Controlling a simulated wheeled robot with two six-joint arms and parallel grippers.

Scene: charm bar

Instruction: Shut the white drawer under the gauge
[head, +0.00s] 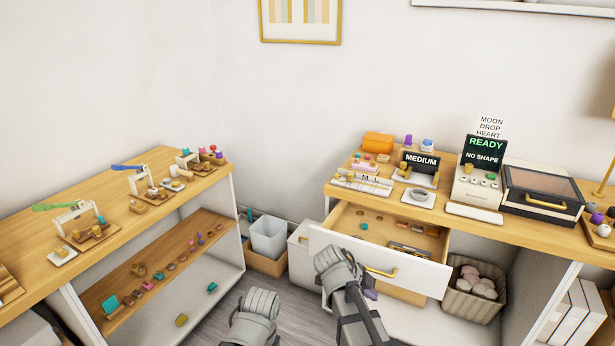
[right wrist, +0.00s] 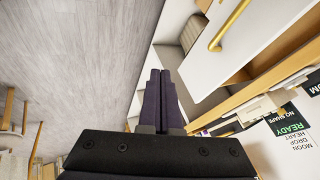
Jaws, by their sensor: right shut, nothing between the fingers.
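The white drawer (head: 330,246) stands pulled out from the wooden counter, below the MEDIUM display, which appears to be the gauge (head: 419,167). Its wooden inside shows small parts. Its brass handle (head: 381,272) is on the front and also shows in the right wrist view (right wrist: 229,27). My right gripper (head: 370,294) is in front of the drawer front, below the handle, mostly hidden by my own arm. In the right wrist view its dark purple fingers (right wrist: 161,98) are shut together and empty.
A basket (head: 471,292) with pale round items stands right of the drawer, under the counter. A grey bin (head: 268,238) and a cardboard box stand left of it. A wooden shelf unit (head: 130,225) fills the left side. Grey floor lies between.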

